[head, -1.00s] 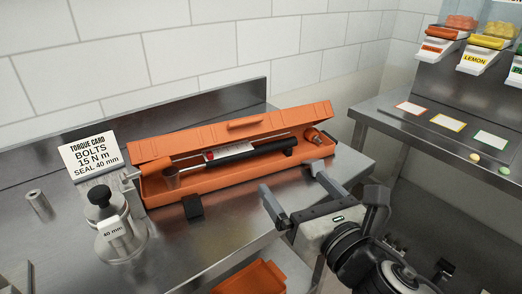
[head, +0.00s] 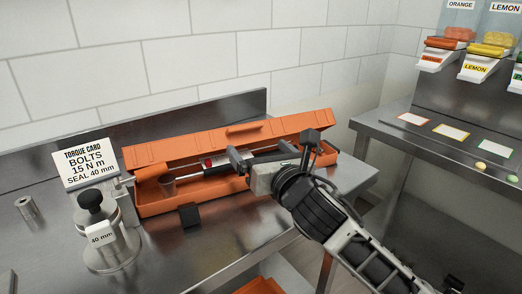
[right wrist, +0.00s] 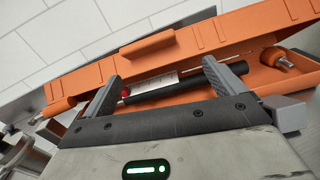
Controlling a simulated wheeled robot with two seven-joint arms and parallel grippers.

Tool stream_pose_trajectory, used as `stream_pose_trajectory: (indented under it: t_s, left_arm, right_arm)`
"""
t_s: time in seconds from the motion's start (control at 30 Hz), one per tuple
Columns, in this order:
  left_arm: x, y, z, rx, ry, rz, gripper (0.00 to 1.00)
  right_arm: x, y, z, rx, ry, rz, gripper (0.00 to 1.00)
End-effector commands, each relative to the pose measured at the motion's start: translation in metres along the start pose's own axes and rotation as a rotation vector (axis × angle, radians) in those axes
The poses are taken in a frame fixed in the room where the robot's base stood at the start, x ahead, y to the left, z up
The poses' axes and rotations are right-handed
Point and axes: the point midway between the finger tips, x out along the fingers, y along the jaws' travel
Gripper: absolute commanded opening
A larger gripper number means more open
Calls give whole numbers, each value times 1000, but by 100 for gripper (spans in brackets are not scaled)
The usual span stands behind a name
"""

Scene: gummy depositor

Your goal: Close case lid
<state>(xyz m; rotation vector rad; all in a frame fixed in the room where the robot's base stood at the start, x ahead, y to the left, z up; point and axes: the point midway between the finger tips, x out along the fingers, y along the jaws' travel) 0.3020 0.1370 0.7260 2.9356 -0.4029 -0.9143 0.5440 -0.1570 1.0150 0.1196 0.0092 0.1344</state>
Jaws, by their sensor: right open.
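The orange case (head: 150,207) lies on the steel bench with its lid (head: 172,150) standing open at the back, a handle on the lid. A torque wrench (head: 215,164) with a black grip lies in it. My right gripper (head: 268,152) is open in front of and over the case, partly hiding the wrench and the right part of the case. In the right wrist view its two fingers (right wrist: 160,82) are spread towards the lid (right wrist: 200,45), with the wrench (right wrist: 185,88) lying between and beyond them. I see no contact with the lid. My left gripper is not in view.
A torque card (head: 88,165) stands at the left behind a steel weight-like piece (head: 105,240) marked 40 mm. A black block (head: 189,215) sits in front of the case. A second bench (head: 390,125) with coloured cards stands at the right, below candy dispensers.

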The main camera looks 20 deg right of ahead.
Motion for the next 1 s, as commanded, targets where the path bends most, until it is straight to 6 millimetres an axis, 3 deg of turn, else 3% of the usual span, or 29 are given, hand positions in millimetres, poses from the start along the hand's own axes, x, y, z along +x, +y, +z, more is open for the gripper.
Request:
stream_pose_trajectory:
  t_s: [0.3,0.37,0.6,0.67,1.0]
  left_arm:
    - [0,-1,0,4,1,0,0]
    - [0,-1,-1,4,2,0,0]
    - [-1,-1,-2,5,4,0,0]
    - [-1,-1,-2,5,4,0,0]
    - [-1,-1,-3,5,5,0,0]
  right_arm:
    - [3,0,0,0,-1,0,95]
    - [3,0,0,0,-1,0,81]
    - [3,0,0,0,-1,0,14]
    - [3,0,0,0,-1,0,0]
    - [3,0,0,0,-1,0,0]
